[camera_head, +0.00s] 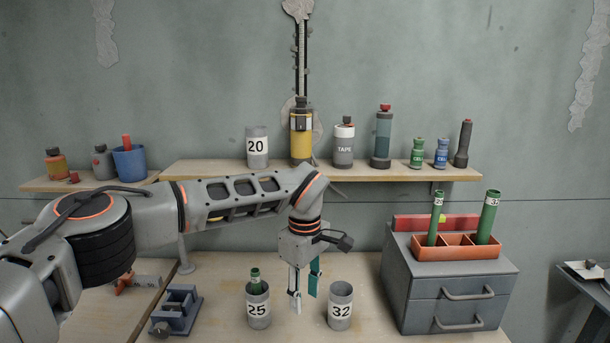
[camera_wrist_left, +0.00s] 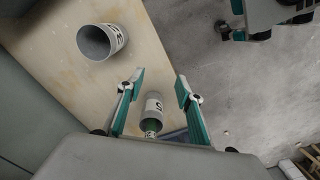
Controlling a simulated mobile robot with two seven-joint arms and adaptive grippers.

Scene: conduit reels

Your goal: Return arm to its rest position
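My left arm reaches in from the left. Its gripper (camera_head: 304,297) points down above the bench, between and behind the cup labelled 25 (camera_head: 258,312) and the cup labelled 32 (camera_head: 340,312). The left wrist view shows its two teal-edged fingers (camera_wrist_left: 160,77) apart with nothing held. A green conduit piece (camera_head: 255,280) stands in cup 25. Cup 32 looks empty; it also shows in the left wrist view (camera_wrist_left: 102,42). Grey and teal parts at the wrist view's upper right may be my right gripper (camera_wrist_left: 238,22); its fingers are unclear.
A grey drawer unit (camera_head: 450,290) with an orange tray (camera_head: 456,253) holding two green conduits stands at right. A wall shelf (camera_head: 390,173) with cup 20 (camera_head: 257,147), bottles and a tape can runs behind the arm.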

